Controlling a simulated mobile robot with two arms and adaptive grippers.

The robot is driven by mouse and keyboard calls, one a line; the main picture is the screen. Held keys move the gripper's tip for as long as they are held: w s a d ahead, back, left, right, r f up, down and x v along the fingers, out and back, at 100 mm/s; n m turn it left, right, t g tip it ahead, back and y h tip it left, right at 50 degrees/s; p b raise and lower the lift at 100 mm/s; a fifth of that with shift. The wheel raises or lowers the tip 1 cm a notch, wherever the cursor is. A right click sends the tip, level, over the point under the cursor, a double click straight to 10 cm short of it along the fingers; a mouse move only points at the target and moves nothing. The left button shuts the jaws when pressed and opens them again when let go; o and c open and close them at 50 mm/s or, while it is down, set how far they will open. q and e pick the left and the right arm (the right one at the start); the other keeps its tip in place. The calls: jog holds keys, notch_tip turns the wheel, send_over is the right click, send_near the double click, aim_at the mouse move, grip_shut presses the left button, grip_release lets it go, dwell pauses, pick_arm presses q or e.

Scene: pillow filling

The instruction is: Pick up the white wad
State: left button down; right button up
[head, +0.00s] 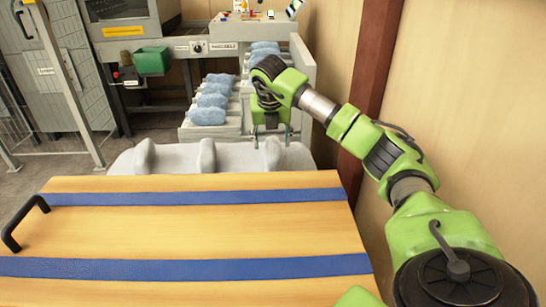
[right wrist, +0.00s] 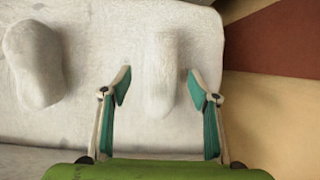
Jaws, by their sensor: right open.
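Several white wads stand out on the pale grey-white surface behind the wooden table in the head view. One is at the left (head: 145,155), one in the middle (head: 207,154) and one at the right (head: 273,155). My right gripper (head: 270,136) is over the right wad, pointing down. In the right wrist view my right gripper (right wrist: 160,88) is open, its teal-padded fingers on either side of a long white wad (right wrist: 163,60), with visible gaps. Another wad (right wrist: 33,65) lies to the left, outside the fingers. My left gripper is not in view.
The wooden table (head: 180,225) with blue strips and a black handle (head: 18,225) fills the front. Blue fluffy bundles (head: 208,116) lie on the machine's trays behind. A wooden wall (head: 480,100) and a dark red post (head: 375,60) are close on the right.

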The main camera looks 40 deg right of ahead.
aim_at(273, 157)
jog(key=shift+b+x, duration=0.35)
jog(key=shift+x, duration=2.7)
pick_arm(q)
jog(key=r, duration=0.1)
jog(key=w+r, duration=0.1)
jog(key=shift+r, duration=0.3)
pick_arm(e)
jog(key=shift+s, duration=0.2)
jog(key=c, duration=1.3)
